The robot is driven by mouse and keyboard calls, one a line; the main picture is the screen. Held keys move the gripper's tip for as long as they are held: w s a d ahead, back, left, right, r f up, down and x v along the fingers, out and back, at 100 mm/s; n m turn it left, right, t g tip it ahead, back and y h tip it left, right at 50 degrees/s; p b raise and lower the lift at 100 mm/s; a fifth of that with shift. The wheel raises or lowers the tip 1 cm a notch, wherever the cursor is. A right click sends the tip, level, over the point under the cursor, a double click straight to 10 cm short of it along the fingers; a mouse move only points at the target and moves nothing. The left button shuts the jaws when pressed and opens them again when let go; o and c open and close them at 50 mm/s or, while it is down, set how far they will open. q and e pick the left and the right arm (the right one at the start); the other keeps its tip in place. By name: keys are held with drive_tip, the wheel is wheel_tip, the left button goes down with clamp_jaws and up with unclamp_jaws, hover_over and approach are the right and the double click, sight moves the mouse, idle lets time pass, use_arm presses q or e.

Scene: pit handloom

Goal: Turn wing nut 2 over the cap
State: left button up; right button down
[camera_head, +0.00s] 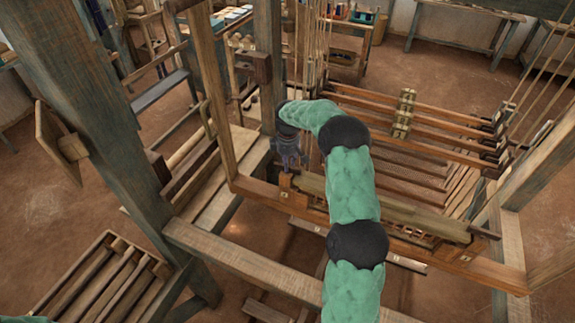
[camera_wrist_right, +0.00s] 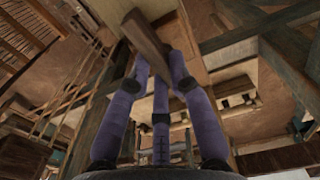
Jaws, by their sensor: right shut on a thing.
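The cap appears to be the olive-brown wooden bar (camera_head: 425,218) lying along the loom's beam, its middle hidden behind my right arm. My right gripper (camera_head: 290,163) points down at the bar's left end, over a small upright wooden block (camera_head: 286,182). In the right wrist view its purple-grey fingers (camera_wrist_right: 155,65) close around a short brown wooden piece (camera_wrist_right: 146,40), which seems to be wing nut 2. Its exact angle to the cap is hard to tell. A dark piece (camera_head: 485,232) sits at the bar's right end. My left gripper is not in view.
A thick grey-blue post (camera_head: 95,130) stands at the left and another post (camera_head: 267,60) close behind my gripper. A front rail (camera_head: 250,268) crosses below. Cords (camera_head: 318,50) hang near the gripper. A slatted wooden tray (camera_head: 105,280) is at lower left.

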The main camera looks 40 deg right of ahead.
drive_tip(key=shift+m, duration=0.6)
drive_tip(key=c, duration=1.1)
unclamp_jaws()
wheel_tip(320, 180, up, 12)
drive_tip(key=shift+f, duration=0.1)
